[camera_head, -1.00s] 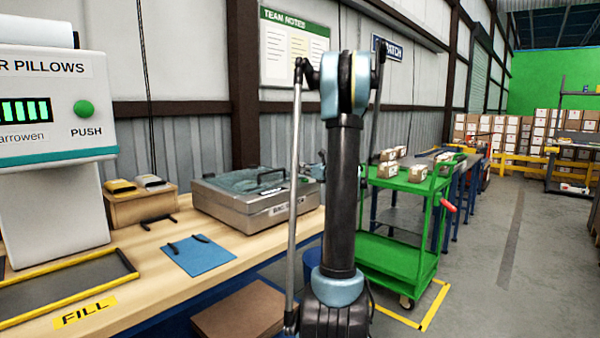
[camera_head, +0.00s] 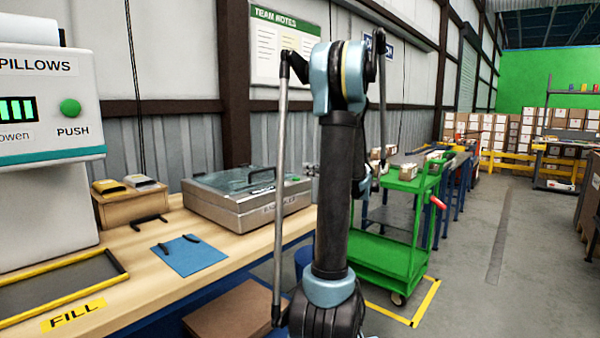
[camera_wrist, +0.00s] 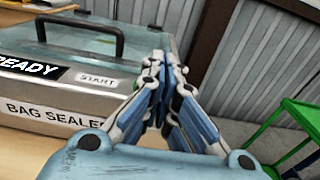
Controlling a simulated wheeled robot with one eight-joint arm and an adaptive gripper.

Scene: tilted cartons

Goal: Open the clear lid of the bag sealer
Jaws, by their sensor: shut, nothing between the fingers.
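The bag sealer (camera_head: 240,214) is a grey metal box on the wooden bench, left of my arm in the head view. Its clear lid (camera_head: 228,181) lies shut on top, with a black handle (camera_head: 262,173) near the front. In the wrist view the sealer's front (camera_wrist: 45,110) shows READY, START and BAG SEALER labels. The lid handle (camera_wrist: 80,32) stands at upper left there. My gripper (camera_wrist: 160,65) is shut and empty, to the right of the handle and apart from it in the picture. In the head view my arm hides most of the gripper.
A blue mat (camera_head: 190,256) with dark tools lies on the bench in front of the sealer. A wooden box (camera_head: 130,207) stands left of it. A green cart (camera_head: 385,255) stands right of my arm. A brown carton (camera_head: 237,312) is below the bench edge.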

